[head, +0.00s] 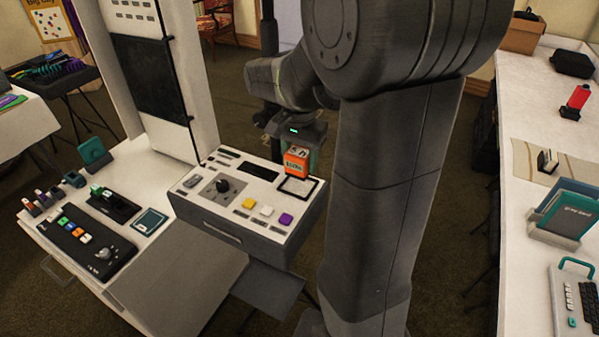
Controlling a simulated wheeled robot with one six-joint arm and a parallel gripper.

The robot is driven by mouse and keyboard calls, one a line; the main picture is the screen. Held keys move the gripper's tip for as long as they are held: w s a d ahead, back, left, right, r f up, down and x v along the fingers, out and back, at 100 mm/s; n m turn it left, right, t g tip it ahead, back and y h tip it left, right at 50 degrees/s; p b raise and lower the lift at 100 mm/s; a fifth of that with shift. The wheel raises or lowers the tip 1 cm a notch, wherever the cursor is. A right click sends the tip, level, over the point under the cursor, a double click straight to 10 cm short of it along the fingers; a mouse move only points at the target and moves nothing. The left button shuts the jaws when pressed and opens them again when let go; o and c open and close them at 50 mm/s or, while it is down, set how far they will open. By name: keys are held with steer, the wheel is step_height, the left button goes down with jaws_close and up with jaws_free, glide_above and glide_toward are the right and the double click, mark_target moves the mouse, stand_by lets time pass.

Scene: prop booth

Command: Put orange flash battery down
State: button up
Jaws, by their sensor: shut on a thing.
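The orange flash battery (296,161) is a small orange block with a pale, dark-marked top face, in the head view near the middle. My gripper (312,143) is shut on it, pointing down, with a teal finger showing behind the battery. The battery is at the back right of a white control panel (236,212), just above or at a dark-framed square (298,187). I cannot tell whether its underside touches the panel. My arm hides the area to the right of the panel.
The panel carries a black knob (223,186) and yellow, white and purple buttons (267,211). A white table (150,262) on the left holds a black button console (87,246). A long white table (527,110) on the right holds a red-topped item (577,98) and a teal folder (567,215).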

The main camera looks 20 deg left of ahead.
mark_target(300, 172)
steer(key=shift+f, duration=2)
steer(key=shift+f, duration=0.15)
steer(key=o, duration=1.2)
step_height(300, 172, up, 12)
steer(key=shift+r, duration=0.15)
